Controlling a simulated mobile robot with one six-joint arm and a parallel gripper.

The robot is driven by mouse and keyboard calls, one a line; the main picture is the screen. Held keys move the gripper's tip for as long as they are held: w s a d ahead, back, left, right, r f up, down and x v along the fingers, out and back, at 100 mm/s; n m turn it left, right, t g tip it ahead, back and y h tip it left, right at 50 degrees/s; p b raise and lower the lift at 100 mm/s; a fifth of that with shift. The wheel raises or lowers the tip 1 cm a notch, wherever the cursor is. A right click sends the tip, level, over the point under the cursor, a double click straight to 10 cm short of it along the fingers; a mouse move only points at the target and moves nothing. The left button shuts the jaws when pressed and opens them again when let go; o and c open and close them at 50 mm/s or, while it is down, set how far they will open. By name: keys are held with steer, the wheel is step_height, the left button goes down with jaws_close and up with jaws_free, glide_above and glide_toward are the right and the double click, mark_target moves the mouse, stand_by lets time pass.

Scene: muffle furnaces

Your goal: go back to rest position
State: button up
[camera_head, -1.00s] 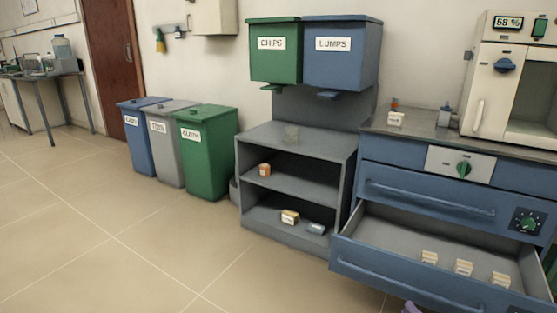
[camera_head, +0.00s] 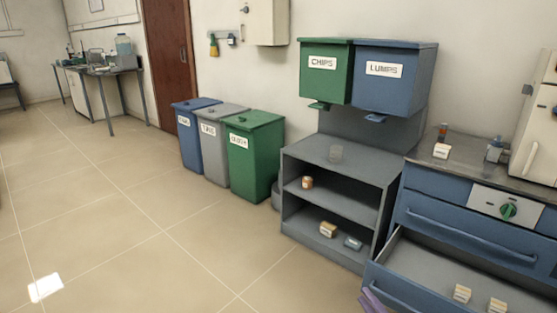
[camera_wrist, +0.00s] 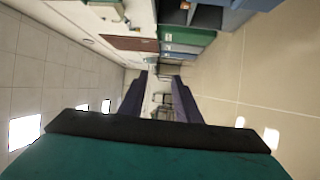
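My gripper (camera_wrist: 159,95) shows in the wrist view as two dark purple fingers, apart, with nothing between them. The view through the gap runs along the room, with floor on the right and ceiling panels on the left. In the head view only a purple part of my gripper shows at the bottom edge, in front of the open drawer (camera_head: 410,275). The rest of my arm is out of that view.
A blue bench with the open drawer, holding small labelled blocks (camera_head: 462,293), stands at the right. A grey shelf (camera_head: 340,148) is beside it, under the CHIPS (camera_head: 325,85) and LUMPS (camera_head: 392,90) bins. Three floor bins (camera_head: 250,165) stand farther left. The left floor is clear.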

steer(key=w+a+m+g+h+p, duration=0.2)
steer(key=w+a+m+h+p, duration=0.2)
steer(key=a+m+h+p, duration=0.25)
steer(key=s+a+f+m+g+h+p, duration=0.2)
steer(key=s+a+f+m+g+p, duration=0.1)
steer(key=s+f+m+g+p, duration=0.55)
steer(key=s+f+g, duration=0.25)
steer(key=s, duration=0.4)
steer(key=s+f+m+g, duration=0.3)
steer(key=s+g, duration=0.1)
steer(key=s, duration=0.5)
steer(key=s+a+r+m+g, duration=0.1)
steer(key=s+m+g, duration=0.1)
steer(key=s, duration=0.4)
steer(key=s+a+r+m+g+y, duration=0.1)
steer(key=s+a+g, duration=0.1)
steer(key=s, duration=0.4)
steer(key=shift+s+r+m+g, duration=0.2)
steer(key=shift+r+m+g, duration=0.15)
steer(key=shift+g, duration=0.55)
